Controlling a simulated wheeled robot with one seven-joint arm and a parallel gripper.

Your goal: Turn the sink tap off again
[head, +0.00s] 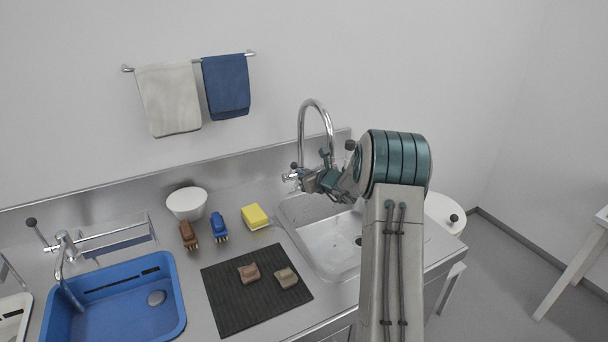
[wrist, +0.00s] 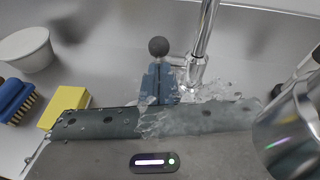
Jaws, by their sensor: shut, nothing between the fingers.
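The tall chrome sink tap (head: 315,108) arches over the steel sink (head: 325,245). In the wrist view its chrome body (wrist: 203,40) rises just right of my gripper. A dark ball knob (wrist: 158,46) shows just beyond my fingertips; it also shows beside the tap's base in the head view (head: 294,166). My gripper (wrist: 158,72) is shut with nothing in it, close to the knob; I cannot tell whether they touch. Clear splashing water (wrist: 200,112) shows over my gripper's body, so water is running. My arm hides part of the sink in the head view.
A yellow sponge (head: 255,217), a blue brush (head: 219,227), a brown brush (head: 188,235) and a white bowl (head: 187,203) stand left of the sink. Two sherds lie on a black mat (head: 232,314). A blue basin (head: 110,314) with another tap (head: 66,245) is far left.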

